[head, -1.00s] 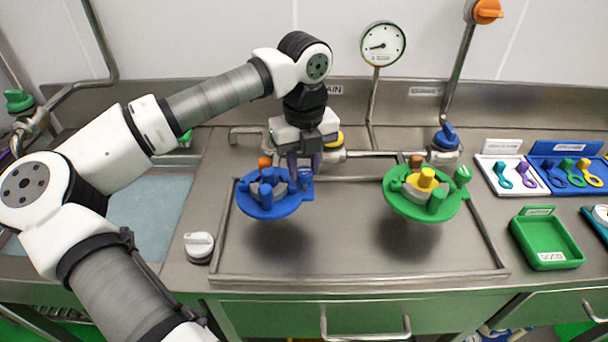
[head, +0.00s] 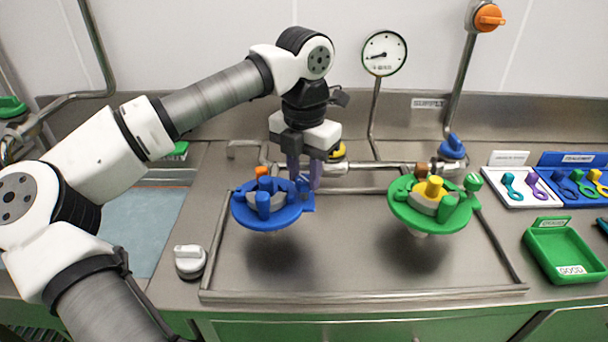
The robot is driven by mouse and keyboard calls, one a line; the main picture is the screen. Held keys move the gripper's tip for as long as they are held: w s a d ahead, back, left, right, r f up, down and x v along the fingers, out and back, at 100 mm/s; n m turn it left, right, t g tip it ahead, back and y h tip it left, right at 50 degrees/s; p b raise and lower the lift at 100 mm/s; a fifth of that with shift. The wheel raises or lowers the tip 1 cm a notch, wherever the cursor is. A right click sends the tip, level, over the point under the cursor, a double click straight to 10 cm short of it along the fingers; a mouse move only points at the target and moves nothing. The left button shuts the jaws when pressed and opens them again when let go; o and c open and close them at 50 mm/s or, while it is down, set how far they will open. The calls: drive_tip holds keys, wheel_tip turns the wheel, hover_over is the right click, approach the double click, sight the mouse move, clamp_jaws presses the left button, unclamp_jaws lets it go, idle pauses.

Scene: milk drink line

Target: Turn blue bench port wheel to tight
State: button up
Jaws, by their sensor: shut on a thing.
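The blue bench port (head: 268,217) is a round blue dish with upright blue pegs around a grey centre and an orange peg at its back. It stands over the left part of the framed steel worktop. My gripper (head: 304,180) points down at the port's right rear edge. Its purplish fingers are closed about a small blue wheel (head: 304,186) there, partly hidden by the fingers. I cannot read any tight mark on the wheel.
A green port (head: 405,215) with a yellow centre peg stands to the right. A white knob (head: 189,261) sits at the front left. A pressure gauge (head: 384,53) and pipes rise behind. A green tray (head: 560,235) and tool trays (head: 520,199) lie at the right.

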sight(305, 178)
drive_tip(key=m, duration=0.4)
drive_tip(key=shift+m+b, duration=0.3)
drive_tip(key=shift+m, duration=1.9)
drive_tip(key=o, duration=1)
wheel_tip(305, 178, up, 14)
drive_tip(key=shift+f, duration=0.1)
